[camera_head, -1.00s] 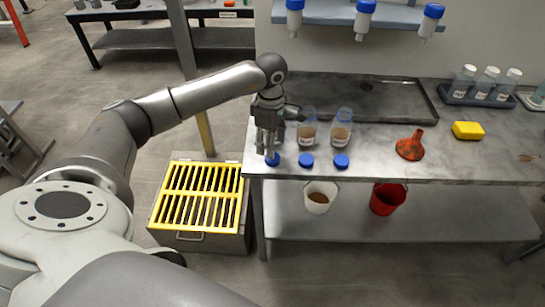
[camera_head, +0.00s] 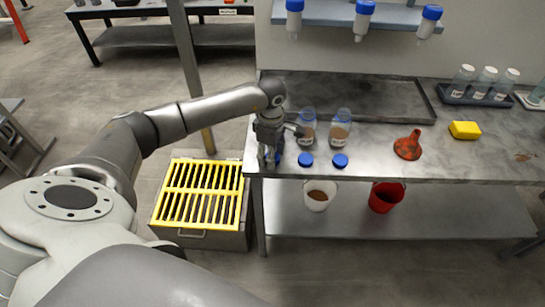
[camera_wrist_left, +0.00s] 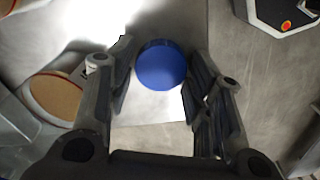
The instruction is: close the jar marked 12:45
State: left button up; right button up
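A blue lid (camera_wrist_left: 162,65) lies flat near the table's left front corner. My left gripper (camera_head: 270,161) points down over it. In the left wrist view, the fingers of the gripper (camera_wrist_left: 162,80) are spread on both sides of the lid, with a small gap at each side. Two more blue lids, a middle one (camera_head: 305,159) and a right one (camera_head: 340,160), lie in a row beside it. Behind them stand two open clear jars with brown contents, a left one (camera_head: 308,130) and a right one (camera_head: 340,128). Their labels are too small to read. My right gripper is not in view.
A dark metal tray (camera_head: 350,86) lies behind the jars. An orange funnel (camera_head: 408,146) and a yellow block (camera_head: 465,130) are to the right. A rack (camera_head: 478,97) holds several bottles. White and red buckets stand on the lower shelf.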

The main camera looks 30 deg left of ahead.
pick_arm(q)
jog(key=shift+c, duration=1.1)
jog(key=shift+r, duration=0.1)
jog(key=shift+r+b, duration=0.5)
jog(key=shift+r, duration=0.1)
jog(key=s+d+r+b, duration=0.4)
jog(key=s+d+r, duration=0.5)
jog(key=s+r, duration=0.2)
jog(key=shift+r, duration=0.35)
jog(key=shift+w, duration=0.1)
